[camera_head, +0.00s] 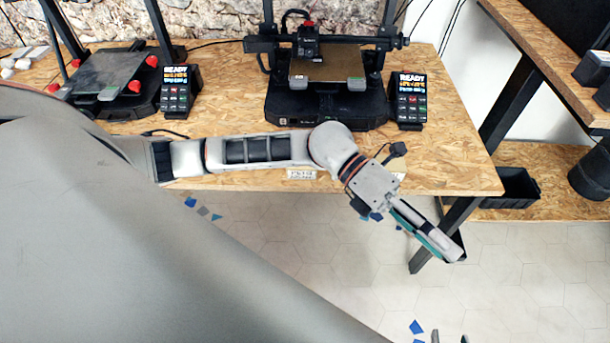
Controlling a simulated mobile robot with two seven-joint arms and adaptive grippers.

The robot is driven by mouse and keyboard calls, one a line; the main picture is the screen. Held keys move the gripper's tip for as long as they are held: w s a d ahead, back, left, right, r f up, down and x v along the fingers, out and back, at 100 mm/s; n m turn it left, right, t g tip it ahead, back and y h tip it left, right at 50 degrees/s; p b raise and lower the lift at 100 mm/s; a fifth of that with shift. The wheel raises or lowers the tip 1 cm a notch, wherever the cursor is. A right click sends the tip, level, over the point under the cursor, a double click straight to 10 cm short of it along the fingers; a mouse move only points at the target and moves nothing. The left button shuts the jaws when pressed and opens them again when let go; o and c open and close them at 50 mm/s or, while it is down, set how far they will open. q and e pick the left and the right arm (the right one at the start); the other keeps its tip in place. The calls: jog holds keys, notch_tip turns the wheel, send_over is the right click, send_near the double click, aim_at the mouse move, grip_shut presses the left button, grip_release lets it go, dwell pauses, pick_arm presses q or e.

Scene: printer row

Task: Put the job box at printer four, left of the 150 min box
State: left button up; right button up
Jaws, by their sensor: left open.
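My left gripper (453,251) reaches past the front edge of the wooden table, over the floor. It is open, and I see nothing between its fingers. At the bottom edge, two small grey tips, apparently of my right gripper (450,338), stand apart; the rest of it is out of frame, so its grasp cannot be told. A black printer (325,105) stands at the middle of the table, with a display reading READY (410,98) at its right. I cannot make out the job box or the 150 min box. The printer numbers are unreadable.
Another printer (110,75) and READY display (179,90) stand at the left. A small label (301,174) is at the table's front edge. The table's (455,165) right front is clear. At the right, a shelf (560,165) holds a black bin (515,187).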

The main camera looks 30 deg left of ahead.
pick_arm(q)
jog(key=w+r+n+t+h, duration=0.45)
jog(key=n+t, duration=0.45)
jog(key=n, duration=0.3)
jog(key=w+a+f+n+t+y, duration=0.6)
jog(key=a+f+n+t+y, duration=0.3)
jog(key=n, duration=0.6)
jog(key=s+a+f+n+g+y, duration=0.1)
jog(key=s+a+f+n+y, duration=0.2)
jog(key=f, duration=0.5)
jog(key=s+a+f+n+g+y, duration=0.1)
jog(key=s+a+f+n+y, duration=0.1)
jog(key=s+a+f+n, duration=0.3)
jog(key=s+a+f+n+g+y, duration=0.2)
jog(key=s+a+f+n+y, duration=0.1)
jog(key=f, duration=1)
jog(key=s+a+n, duration=0.1)
jog(key=s+a, duration=0.1)
jog(key=a, duration=0.1)
jog(key=shift+s+a+n+y, duration=0.3)
jog(key=shift+s+y, duration=0.05)
jog(key=shift+s, duration=0.05)
